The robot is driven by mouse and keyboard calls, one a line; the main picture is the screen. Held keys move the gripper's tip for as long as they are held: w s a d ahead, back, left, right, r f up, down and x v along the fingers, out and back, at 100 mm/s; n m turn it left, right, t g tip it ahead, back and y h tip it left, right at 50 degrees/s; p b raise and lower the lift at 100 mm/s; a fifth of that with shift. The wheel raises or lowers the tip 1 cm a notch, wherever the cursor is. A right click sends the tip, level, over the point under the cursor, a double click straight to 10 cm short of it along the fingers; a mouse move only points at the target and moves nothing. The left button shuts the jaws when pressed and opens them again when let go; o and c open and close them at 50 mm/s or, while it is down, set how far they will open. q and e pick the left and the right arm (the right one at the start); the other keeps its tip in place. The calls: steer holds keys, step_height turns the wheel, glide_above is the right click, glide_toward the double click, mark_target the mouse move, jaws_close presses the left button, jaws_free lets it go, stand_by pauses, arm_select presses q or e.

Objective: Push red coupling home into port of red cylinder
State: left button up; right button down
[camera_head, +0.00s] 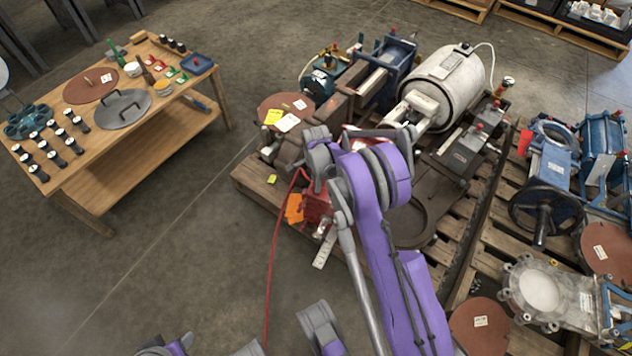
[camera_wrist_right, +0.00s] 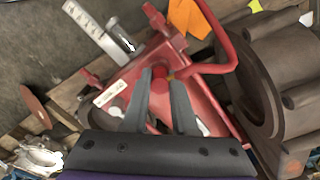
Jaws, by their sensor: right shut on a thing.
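My right gripper (camera_wrist_right: 164,84) is shut in the right wrist view, with its two grey fingers on the red coupling (camera_wrist_right: 162,72). Only a little of the coupling shows between the fingertips. A red hose (camera_wrist_right: 212,69) curves away to the right from there. The fingers are over the red cylinder (camera_wrist_right: 206,106), which has a pale label. The cylinder also shows in the head view (camera_head: 316,208), partly behind my purple right arm. The port is hidden, so I cannot tell how deep the coupling sits. My left gripper is not clearly in view.
The red hose (camera_head: 275,245) runs down to the floor. A white motor (camera_head: 448,85) and dark castings crowd the pallet. A wooden table (camera_head: 165,125) with small parts stands at left. Blue valves (camera_head: 545,185) fill the right pallet. The floor between table and pallet is clear.

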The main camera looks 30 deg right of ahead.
steer(key=shift+f, duration=0.25)
steer(key=c, duration=0.6)
jaws_free()
step_height(320, 180, up, 11)
steer(key=p, duration=0.2)
steer(key=shift+f+p, duration=0.1)
steer(key=shift+p, duration=0.3)
